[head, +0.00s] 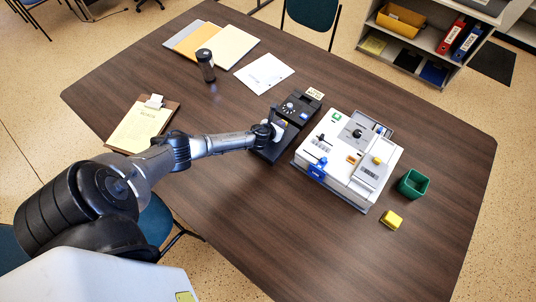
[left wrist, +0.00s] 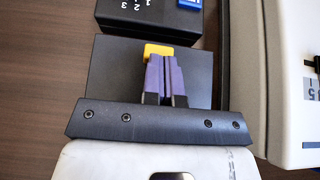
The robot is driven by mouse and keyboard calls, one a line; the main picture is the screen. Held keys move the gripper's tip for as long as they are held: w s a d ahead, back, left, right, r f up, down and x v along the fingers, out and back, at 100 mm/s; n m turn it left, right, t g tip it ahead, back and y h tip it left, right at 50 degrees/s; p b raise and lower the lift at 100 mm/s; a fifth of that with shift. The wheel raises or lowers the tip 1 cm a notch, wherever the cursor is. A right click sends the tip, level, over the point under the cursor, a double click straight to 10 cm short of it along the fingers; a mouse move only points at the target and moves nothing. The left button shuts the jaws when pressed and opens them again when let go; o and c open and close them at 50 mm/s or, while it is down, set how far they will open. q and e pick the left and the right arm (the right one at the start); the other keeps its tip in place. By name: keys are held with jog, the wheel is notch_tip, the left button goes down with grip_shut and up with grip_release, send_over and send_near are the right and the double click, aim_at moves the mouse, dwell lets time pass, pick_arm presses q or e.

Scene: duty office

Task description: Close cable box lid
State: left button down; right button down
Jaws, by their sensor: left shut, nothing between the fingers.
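My left gripper (head: 279,129) reaches in from the left over a low black box (head: 268,153), which I take to be the cable box. In the left wrist view its two purple fingers (left wrist: 166,78) are shut together and empty, over the box's flat black top (left wrist: 112,75). A yellow tab (left wrist: 158,49) shows just beyond the fingertips; I cannot tell whether they touch it. The gripper hides much of the box in the head view, and I cannot tell the lid's angle. My right gripper is not in view.
A black unit with a dial (head: 295,106) stands just behind the box. A large white console (head: 335,180) stands close on its right. A green cup (head: 412,183) and yellow block (head: 391,219) lie farther right. The table's front middle is clear.

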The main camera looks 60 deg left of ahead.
pick_arm(q)
jog(key=shift+a+f, duration=0.1)
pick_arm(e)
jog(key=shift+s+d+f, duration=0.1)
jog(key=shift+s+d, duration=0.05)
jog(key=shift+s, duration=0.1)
pick_arm(q)
jog(key=shift+s+f, duration=0.1)
